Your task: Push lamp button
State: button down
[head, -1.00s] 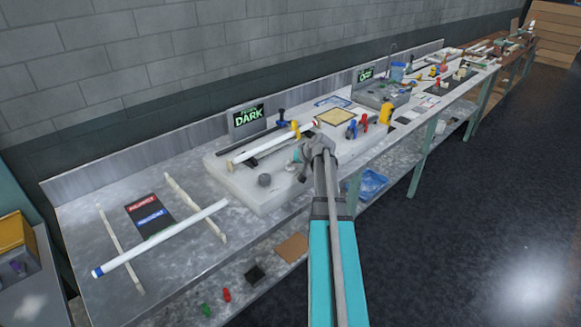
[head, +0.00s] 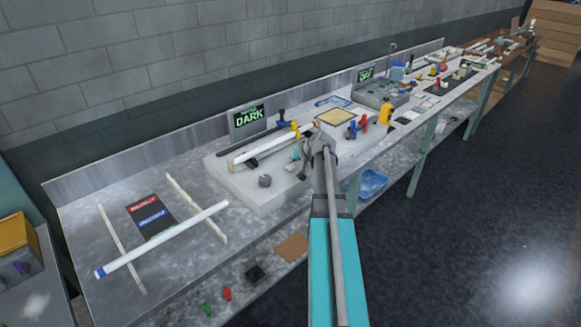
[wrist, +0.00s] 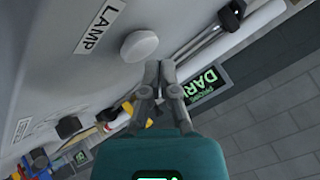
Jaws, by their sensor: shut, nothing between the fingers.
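The lamp button is a round pale grey disc (wrist: 139,46) beside a white label reading LAMP (wrist: 100,27) in the wrist view. In the head view, a round grey knob (head: 265,180) on the front part of the pale bench block (head: 222,178) appears to be this button. My gripper (wrist: 159,68) has its fingers together and empty, just below and right of the button in the wrist view. The fingers look apart from it, but the exact gap is unclear. In the head view my gripper (head: 304,172) is right of the knob, partly hidden by my wrist.
A DARK display (head: 249,117) stands behind a white tube (head: 272,143) on the block. Blue, yellow and red clamps stand near the tube and to its right. Another white tube (head: 165,238) lies on the bench at left. Open floor lies to the right.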

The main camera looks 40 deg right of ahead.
aim_at(291, 167)
jog(key=shift+r+p, duration=2.95)
jog(key=shift+r, duration=0.1)
jog(key=shift+f, duration=0.1)
jog(key=a, duration=0.4)
jog(key=a+f+n+g, duration=0.1)
jog(key=a, duration=0.4)
jog(key=a+f+n+g+y, duration=0.1)
jog(key=a, duration=0.3)
jog(key=shift+s+a, duration=0.2)
jog(key=shift+a, duration=0.1)
jog(key=s+a+f+n+g, duration=0.1)
jog(key=s+a, duration=0.1)
jog(key=a, duration=0.5)
jog(key=s+a+f+n+g, duration=0.1)
jog(key=s+a+g, duration=0.1)
jog(key=a, duration=0.5)
jog(key=s+a+f+n+g, duration=0.1)
jog(key=s+a, duration=0.3)
jog(key=a, duration=0.3)
jog(key=shift+g+h, duration=0.3)
jog(key=shift+g, duration=0.1)
jog(key=s+a+n+g+h, duration=0.2)
jog(key=s+a, duration=0.6)
jog(key=shift+a+f, duration=0.3)
jog(key=shift+a, duration=0.05)
